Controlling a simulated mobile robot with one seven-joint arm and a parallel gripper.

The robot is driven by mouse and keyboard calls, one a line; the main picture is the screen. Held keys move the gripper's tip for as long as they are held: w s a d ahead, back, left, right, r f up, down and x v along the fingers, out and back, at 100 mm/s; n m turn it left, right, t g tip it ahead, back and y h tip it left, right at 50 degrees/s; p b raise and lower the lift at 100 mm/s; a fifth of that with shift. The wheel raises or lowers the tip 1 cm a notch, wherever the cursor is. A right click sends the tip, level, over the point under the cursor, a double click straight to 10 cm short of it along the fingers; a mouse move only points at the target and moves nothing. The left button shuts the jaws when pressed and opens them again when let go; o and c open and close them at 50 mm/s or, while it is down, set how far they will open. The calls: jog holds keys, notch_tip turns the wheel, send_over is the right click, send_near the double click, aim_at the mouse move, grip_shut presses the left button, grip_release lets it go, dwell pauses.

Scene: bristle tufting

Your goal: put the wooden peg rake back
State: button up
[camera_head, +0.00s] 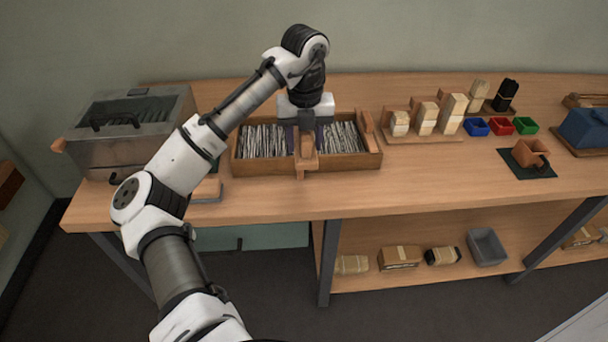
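My gripper (306,136) points down over the middle of a wooden tray (345,163) filled with grey-white bristles (262,141). Its two dark fingers stand close on either side of an upright wooden piece (306,150), which looks like the wooden peg rake. The piece reaches down across the tray's front wall. Its pegs cannot be made out, and its top is hidden behind the gripper. Another small wooden piece (367,122) stands at the tray's right end.
A grey metal box (105,146) stands left of the tray. Right of it are a rack of bristle blocks (424,138), small blue, red (499,126) and green bins, and an orange-brown holder (530,153) on a dark mat. The bench front between tray and mat is clear.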

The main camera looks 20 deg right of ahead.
notch_tip(320, 180, down, 11)
jog(key=shift+f+p, duration=0.1)
jog(key=shift+p, duration=0.7)
jog(key=shift+f, duration=0.1)
jog(key=o, duration=1.1)
notch_tip(320, 180, up, 12)
jog(key=shift+r+b, duration=0.2)
jog(key=shift+b, duration=0.95)
